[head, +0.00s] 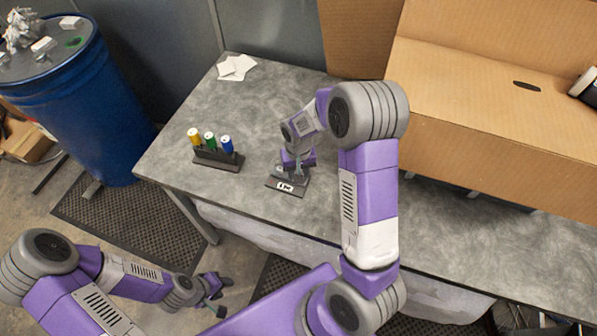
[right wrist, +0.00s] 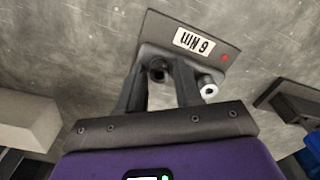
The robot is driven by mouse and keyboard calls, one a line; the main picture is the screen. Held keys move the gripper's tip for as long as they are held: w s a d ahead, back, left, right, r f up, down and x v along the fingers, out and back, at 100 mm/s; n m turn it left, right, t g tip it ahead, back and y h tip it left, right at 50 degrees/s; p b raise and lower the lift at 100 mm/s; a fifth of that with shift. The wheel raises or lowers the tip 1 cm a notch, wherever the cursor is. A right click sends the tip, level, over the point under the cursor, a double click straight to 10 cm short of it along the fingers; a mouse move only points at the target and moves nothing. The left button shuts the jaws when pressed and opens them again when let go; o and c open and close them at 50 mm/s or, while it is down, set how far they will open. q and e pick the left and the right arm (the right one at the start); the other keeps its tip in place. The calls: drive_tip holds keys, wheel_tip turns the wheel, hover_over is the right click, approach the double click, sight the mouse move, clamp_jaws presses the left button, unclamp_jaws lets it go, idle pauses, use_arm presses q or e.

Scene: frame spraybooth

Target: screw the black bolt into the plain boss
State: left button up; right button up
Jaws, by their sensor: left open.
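A dark fixture plate (head: 273,184) with a white "6 Nm" label lies on the table. In the right wrist view the plate (right wrist: 160,27) has a red dot beside the label. A dark round piece (right wrist: 157,70), which looks like the black bolt or its boss, shows between my right fingers. A pale, hollow-topped post (right wrist: 208,87) stands outside the right-hand finger. My right gripper (right wrist: 160,88) points down at the plate, one finger each side of the dark piece; contact is unclear. My left gripper (head: 223,297) is open and empty, low in front of the table.
A dark rack (head: 216,158) with yellow, green and blue-topped items stands left of the plate. White papers (head: 236,67) lie at the table's back left. A large cardboard box (head: 490,105) fills the back right. A blue drum (head: 75,105) stands left of the table.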

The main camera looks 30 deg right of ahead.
drive_tip(key=n, duration=0.7)
drive_tip(key=c, duration=0.6)
drive_tip(key=m, duration=0.3)
drive_tip(key=shift+f+b, duration=0.1)
drive_tip(key=shift+b, duration=0.3)
clamp_jaws()
drive_tip(key=shift+m, duration=0.7)
drive_tip(key=shift+m, duration=2.3)
